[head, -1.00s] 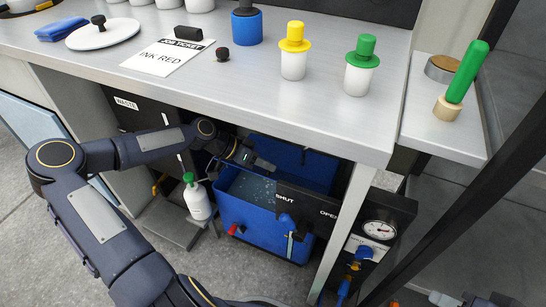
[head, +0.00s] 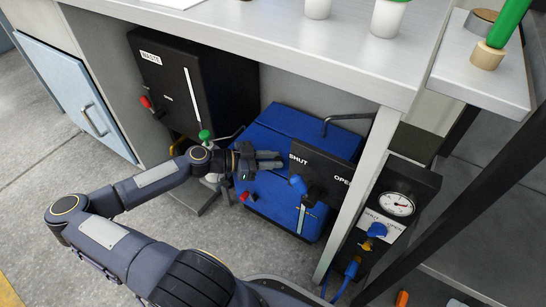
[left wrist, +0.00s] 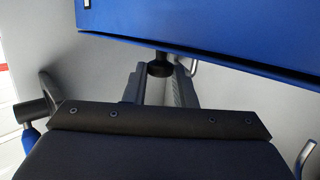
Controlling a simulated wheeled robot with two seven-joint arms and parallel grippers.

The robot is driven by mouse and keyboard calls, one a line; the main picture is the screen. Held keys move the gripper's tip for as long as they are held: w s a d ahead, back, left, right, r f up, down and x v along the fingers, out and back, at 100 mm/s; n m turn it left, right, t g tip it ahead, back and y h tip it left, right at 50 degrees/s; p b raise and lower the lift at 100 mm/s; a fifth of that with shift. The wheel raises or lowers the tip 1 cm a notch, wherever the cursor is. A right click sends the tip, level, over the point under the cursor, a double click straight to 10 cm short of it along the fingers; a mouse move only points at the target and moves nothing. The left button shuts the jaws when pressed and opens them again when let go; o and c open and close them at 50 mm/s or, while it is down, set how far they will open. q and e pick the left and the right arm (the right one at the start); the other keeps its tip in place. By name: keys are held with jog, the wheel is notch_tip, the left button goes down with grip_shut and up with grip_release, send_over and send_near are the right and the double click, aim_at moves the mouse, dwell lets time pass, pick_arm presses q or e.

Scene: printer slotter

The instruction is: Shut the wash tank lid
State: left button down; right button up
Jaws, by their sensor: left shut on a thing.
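The blue wash tank (head: 285,212) stands on the floor under the bench. Its blue lid (head: 292,122) lies down over the top, flat or nearly so, and hides the inside. Whether a small gap remains under it I cannot tell. My left gripper (head: 268,160) is at the lid's front left, beside the black SHUT/OPEN panel. In the left wrist view, the fingers of my left gripper (left wrist: 158,85) are on either side of a small black knob (left wrist: 158,67) at the edge of a blue panel (left wrist: 215,35). My right gripper is not in view.
The black waste box (head: 165,85) stands to the left. The black SHUT/OPEN panel (head: 325,172) with a blue knob is close on the gripper's right. A bench leg (head: 362,195) and a gauge panel (head: 395,205) stand further right. The bench top (head: 270,30) overhangs the tank.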

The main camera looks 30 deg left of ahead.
pick_arm(q)
jog(key=c, duration=1.2)
grip_release()
jog(key=p+v, duration=0.3)
jog(key=v, duration=0.5)
jog(key=shift+f, duration=0.1)
jog(key=shift+w+d, duration=0.1)
